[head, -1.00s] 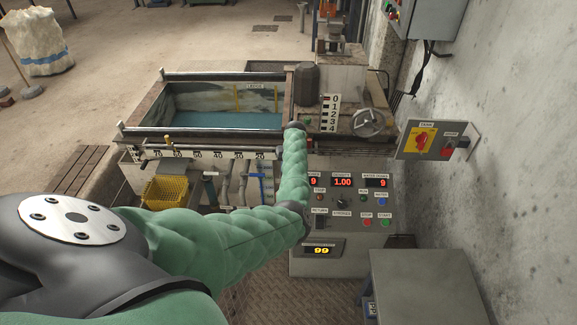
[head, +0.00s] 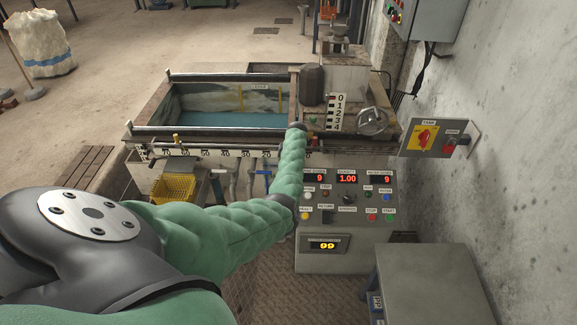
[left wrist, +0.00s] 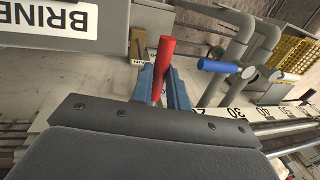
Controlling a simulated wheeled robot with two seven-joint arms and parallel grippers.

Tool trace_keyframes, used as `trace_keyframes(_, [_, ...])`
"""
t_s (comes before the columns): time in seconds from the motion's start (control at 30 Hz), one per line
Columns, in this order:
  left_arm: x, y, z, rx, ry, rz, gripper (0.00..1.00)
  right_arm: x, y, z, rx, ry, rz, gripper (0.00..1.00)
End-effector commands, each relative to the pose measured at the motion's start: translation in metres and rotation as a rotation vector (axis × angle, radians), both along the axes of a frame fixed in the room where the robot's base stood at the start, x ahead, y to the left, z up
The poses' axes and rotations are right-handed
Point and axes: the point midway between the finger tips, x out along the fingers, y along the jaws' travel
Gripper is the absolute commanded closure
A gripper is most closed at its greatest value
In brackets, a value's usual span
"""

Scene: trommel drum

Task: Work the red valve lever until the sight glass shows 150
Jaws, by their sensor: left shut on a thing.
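The red valve lever (left wrist: 164,62) stands between the two blue fingers of my left gripper (left wrist: 164,85) in the left wrist view. The fingers are shut on it. In the head view my green left arm reaches across to the tank front, and the gripper and lever are hidden there. My right gripper is in neither view. A yellow readout (head: 327,246) low on the grey console shows 99; its label is too small to read. Red readouts above show 9, 1.00 (head: 347,178) and 9. I cannot tell which display is the sight glass.
A blue handle (left wrist: 219,66) sits right of the red lever, near grey pipes. A BRINE sign (left wrist: 62,18) is at upper left. The tank (head: 215,120) holds bluish liquid. A yellow basket (head: 175,188) stands below it, and a grey cabinet (head: 425,275) stands at lower right.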

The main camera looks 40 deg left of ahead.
Motion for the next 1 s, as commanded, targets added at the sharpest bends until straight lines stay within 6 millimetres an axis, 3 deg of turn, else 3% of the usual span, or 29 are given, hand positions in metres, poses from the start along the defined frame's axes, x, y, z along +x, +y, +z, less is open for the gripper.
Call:
trace_keyframes(0.1, [0.001,0.002,0.002,0.005,-0.003,0.000,1.00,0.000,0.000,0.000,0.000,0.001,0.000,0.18])
trace_keyframes(0.13, [0.001,0.002,0.002,0.005,-0.003,0.000,0.82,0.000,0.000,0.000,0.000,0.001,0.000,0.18])
trace_keyframes(0.23, [0.001,0.002,0.002,0.004,-0.002,0.000,0.62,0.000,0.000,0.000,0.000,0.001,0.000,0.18])
trace_keyframes(0.63, [0.001,0.000,0.007,0.002,-0.001,0.002,0.62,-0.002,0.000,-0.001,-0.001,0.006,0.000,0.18])
trace_keyframes(0.83, [0.004,-0.004,0.034,0.003,-0.003,0.000,0.62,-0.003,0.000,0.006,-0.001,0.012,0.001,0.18])
trace_keyframes(1.0, [0.007,-0.008,0.058,0.002,-0.003,0.001,0.62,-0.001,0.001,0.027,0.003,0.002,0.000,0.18])
